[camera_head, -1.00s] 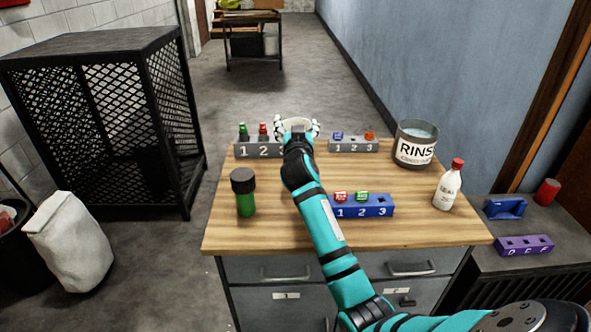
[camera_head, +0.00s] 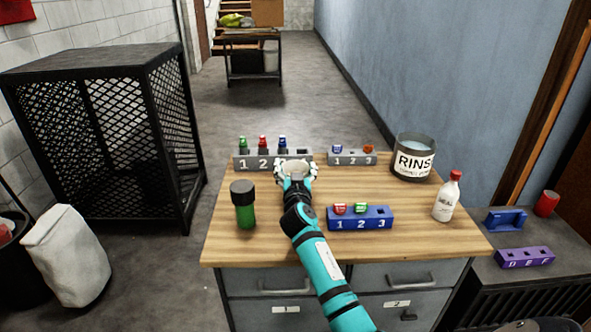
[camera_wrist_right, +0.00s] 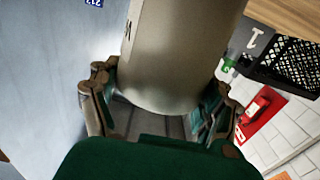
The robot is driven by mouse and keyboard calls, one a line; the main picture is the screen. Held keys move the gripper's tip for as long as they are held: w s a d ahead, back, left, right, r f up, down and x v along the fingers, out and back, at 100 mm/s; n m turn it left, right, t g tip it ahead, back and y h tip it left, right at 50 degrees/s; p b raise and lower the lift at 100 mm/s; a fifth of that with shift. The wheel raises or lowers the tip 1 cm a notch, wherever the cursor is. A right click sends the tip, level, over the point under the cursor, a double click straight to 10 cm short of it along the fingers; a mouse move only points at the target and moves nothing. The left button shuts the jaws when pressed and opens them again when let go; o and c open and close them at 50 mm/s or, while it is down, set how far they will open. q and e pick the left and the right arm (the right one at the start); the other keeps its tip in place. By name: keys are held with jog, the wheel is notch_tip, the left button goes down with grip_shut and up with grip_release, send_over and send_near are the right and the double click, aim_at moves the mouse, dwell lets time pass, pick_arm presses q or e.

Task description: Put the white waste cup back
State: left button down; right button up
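The white waste cup (camera_head: 293,164) is in my right gripper (camera_head: 296,171), just in front of the back left grey rack. In the right wrist view the cup (camera_wrist_right: 180,55) looks pale grey-beige in shadow, with a bit of dark lettering at its edge. The fingers of my right gripper (camera_wrist_right: 165,105) close on it from both sides. Whether the cup's bottom touches the table is hidden. My left gripper is not in view.
The grey rack (camera_head: 240,163) holds green, red and blue-topped bottles. Another grey rack (camera_head: 352,159), a RINSE pot (camera_head: 414,157), a white bottle (camera_head: 447,198), a blue rack (camera_head: 345,223) and a green jar (camera_head: 244,208) stand on the wooden table. The front left tabletop is clear.

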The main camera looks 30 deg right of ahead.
jog(key=o, duration=0.4)
jog(key=shift+c, duration=0.2)
pick_arm(q)
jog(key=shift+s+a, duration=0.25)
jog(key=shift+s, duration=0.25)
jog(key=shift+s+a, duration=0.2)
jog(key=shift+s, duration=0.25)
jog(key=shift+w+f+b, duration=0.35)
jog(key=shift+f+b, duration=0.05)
jog(key=shift+b, duration=0.05)
pick_arm(e)
jog(key=v, duration=1.2)
jog(key=shift+s, duration=0.1)
